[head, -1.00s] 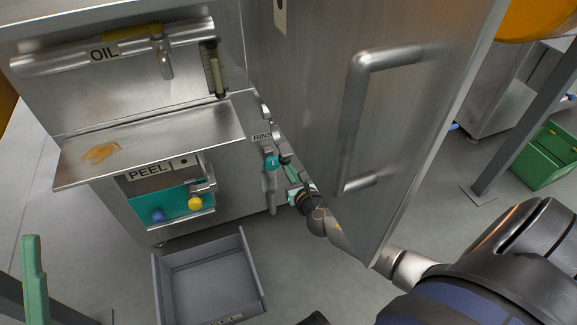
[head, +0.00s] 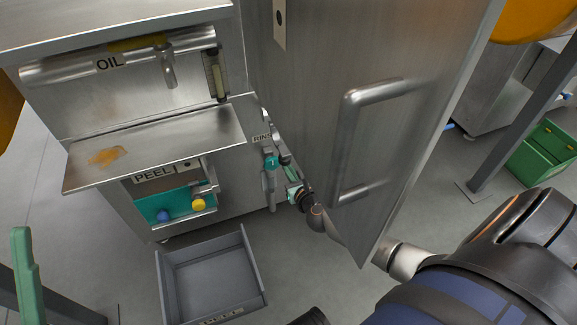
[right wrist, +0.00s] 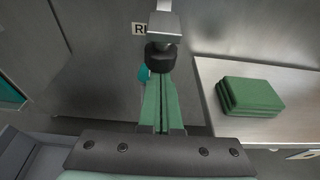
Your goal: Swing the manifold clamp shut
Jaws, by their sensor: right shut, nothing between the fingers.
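The rinse manifold (head: 269,185) is a vertical metal pipe with a teal knob (head: 271,162), low on the machine's side under a RINSE label. I cannot clearly make out the clamp's arm or whether it is open. In the right wrist view, a metal fitting (right wrist: 165,28) with a dark round part (right wrist: 161,58) is just beyond my fingertips; I cannot tell if they touch. My right gripper (head: 288,168) is beside the manifold, partly hidden by the open door. In the wrist view its green fingers (right wrist: 160,88) are together and empty.
A large open steel door (head: 375,140) with a bar handle hangs between my right arm and the machine. A grey open bin (head: 210,275) stands on the floor. A stack of green pads (right wrist: 250,97) lies on a metal surface right of the fingers.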

